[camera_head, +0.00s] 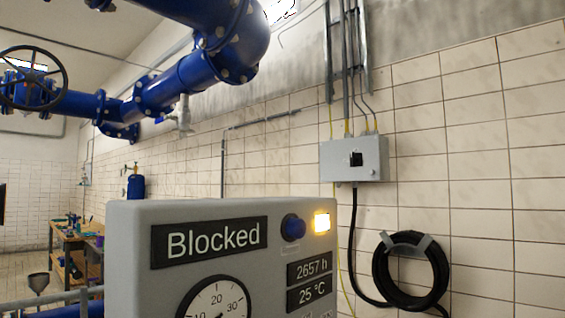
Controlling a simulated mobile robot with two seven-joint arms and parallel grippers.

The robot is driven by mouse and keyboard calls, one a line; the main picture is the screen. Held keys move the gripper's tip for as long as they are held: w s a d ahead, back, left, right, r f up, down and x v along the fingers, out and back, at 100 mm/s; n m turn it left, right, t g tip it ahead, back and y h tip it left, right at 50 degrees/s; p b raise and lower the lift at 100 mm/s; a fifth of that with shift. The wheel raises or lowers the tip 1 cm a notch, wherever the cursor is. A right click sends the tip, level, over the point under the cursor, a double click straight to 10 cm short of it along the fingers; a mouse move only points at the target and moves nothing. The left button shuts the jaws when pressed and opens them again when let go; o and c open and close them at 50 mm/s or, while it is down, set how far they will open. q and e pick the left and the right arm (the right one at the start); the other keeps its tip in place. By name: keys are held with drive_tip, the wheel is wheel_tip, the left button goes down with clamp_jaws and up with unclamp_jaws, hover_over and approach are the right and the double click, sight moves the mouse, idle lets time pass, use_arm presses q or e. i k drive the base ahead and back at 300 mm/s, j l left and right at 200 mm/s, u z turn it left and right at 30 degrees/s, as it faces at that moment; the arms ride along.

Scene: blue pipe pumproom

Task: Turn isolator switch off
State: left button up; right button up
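A grey isolator box (335,162) is mounted on the tiled wall, right of the middle in the head view. Its black rotary switch (356,159) sits on the front face; its exact setting is too small to tell. Neither of my grippers is in view, and nothing touches the switch.
A grey panel (130,225) reading "Blocked" stands in the foreground, with a blue knob (293,228), a lit yellow lamp (322,222) and a gauge (215,302). A coiled black hose (381,272) hangs below the box. Blue pipes (185,82) run overhead. A workbench (68,238) stands far left.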

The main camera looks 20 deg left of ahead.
sight(353, 159)
drive_tip(key=i+l+z, duration=0.7)
drive_tip(key=i, duration=0.25)
drive_tip(key=i+u, duration=0.75)
drive_tip(key=i+l+u, duration=0.2)
drive_tip(key=u, duration=0.2)
